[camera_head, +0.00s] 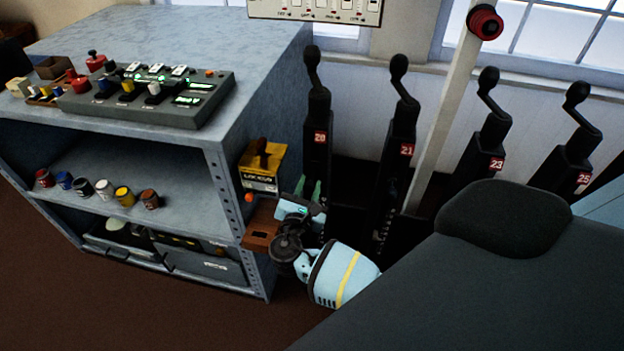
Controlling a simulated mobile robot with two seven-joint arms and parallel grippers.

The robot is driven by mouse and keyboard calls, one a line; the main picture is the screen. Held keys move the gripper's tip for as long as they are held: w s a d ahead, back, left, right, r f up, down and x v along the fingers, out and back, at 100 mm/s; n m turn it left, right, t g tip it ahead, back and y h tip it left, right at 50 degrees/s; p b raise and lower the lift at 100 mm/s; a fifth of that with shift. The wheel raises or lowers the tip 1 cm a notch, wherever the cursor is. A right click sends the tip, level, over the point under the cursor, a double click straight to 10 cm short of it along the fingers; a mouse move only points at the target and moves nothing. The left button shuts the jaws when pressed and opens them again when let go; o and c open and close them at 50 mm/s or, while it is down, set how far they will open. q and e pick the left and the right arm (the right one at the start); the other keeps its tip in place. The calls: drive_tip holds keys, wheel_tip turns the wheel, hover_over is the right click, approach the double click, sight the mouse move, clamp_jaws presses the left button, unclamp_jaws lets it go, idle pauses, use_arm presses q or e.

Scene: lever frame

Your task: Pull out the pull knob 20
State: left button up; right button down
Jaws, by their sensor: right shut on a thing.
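The black lever numbered 20 (317,115) stands upright at the left of the lever row, with a red number plate. My right gripper (309,190) is at the lower part of this lever, its green fingertips pointing up against the lever's front. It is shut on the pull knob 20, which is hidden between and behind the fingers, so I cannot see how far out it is. My left gripper is not in view.
Levers 21 (403,130), 23 (492,130) and 25 (575,140) stand to the right. A grey shelf unit (225,165) is close on the left, with a yellow box (262,165) at its side. A pale post (440,110) stands between levers 21 and 23.

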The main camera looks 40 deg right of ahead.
drive_tip(key=shift+a+f, duration=0.1)
drive_tip(key=c, duration=1.1)
unclamp_jaws()
drive_tip(key=shift+s+a, duration=0.1)
drive_tip(key=shift+s, duration=0.05)
drive_tip(key=shift+c, duration=0.2)
drive_tip(key=v, duration=0.7)
drive_tip(key=shift+s+a, duration=0.25)
drive_tip(key=shift+a, duration=0.05)
